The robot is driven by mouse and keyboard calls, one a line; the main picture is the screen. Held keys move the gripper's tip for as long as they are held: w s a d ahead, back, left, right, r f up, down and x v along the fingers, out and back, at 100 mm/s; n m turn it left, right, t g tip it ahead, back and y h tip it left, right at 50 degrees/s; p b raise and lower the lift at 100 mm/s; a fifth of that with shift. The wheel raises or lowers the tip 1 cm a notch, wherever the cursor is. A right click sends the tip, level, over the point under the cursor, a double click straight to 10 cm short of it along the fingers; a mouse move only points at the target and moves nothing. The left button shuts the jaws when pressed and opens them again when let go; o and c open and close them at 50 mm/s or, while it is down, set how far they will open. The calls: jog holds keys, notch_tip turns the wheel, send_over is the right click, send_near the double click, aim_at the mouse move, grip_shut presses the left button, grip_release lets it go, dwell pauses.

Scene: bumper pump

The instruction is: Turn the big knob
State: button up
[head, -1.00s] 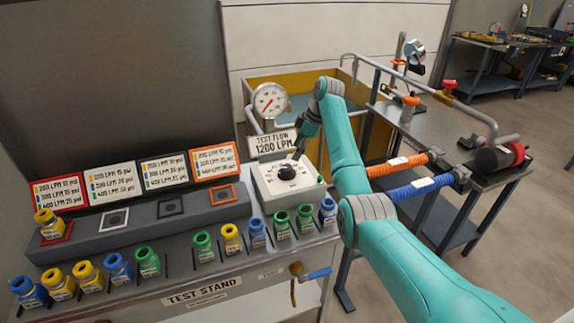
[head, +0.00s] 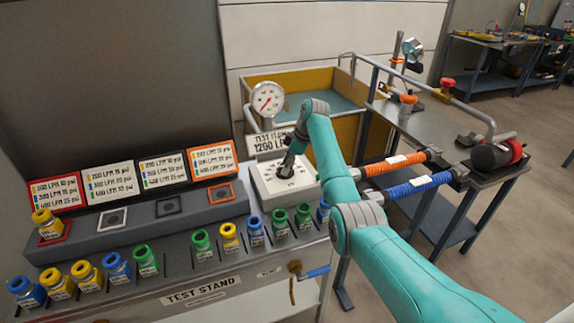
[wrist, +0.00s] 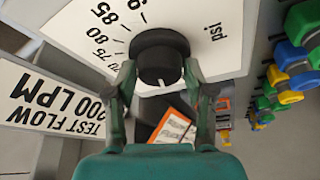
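The big knob (wrist: 159,55) is black and round with a white pointer line. It sits on a white dial plate (wrist: 222,45) with numbers and "psi" around it. In the head view the dial box (head: 261,188) stands at the right end of the test stand, and my gripper hides much of the knob. My gripper (wrist: 160,74) is open, with one finger on each side of the knob's near part. I cannot tell whether the fingers touch it. In the head view my gripper (head: 287,166) points down at the dial from above.
Several blue, green and yellow fittings (head: 229,238) line the stand's front. Orange and blue hoses (head: 418,186) run to a side table on the right.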

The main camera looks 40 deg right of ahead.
jog(key=c, duration=0.5)
jog(key=shift+m, duration=0.3)
jog(key=m+t+h, duration=0.1)
jog(key=m, duration=0.2)
jog(key=shift+s+a+m, duration=0.1)
jog(key=shift+m, duration=0.2)
jog(key=m+h, duration=0.2)
jog(key=m, duration=0.3)
jog(key=shift+a+m, duration=0.15)
jog(key=shift+m, duration=0.15)
jog(key=o, duration=1.1)
jog(key=shift+r, duration=0.1)
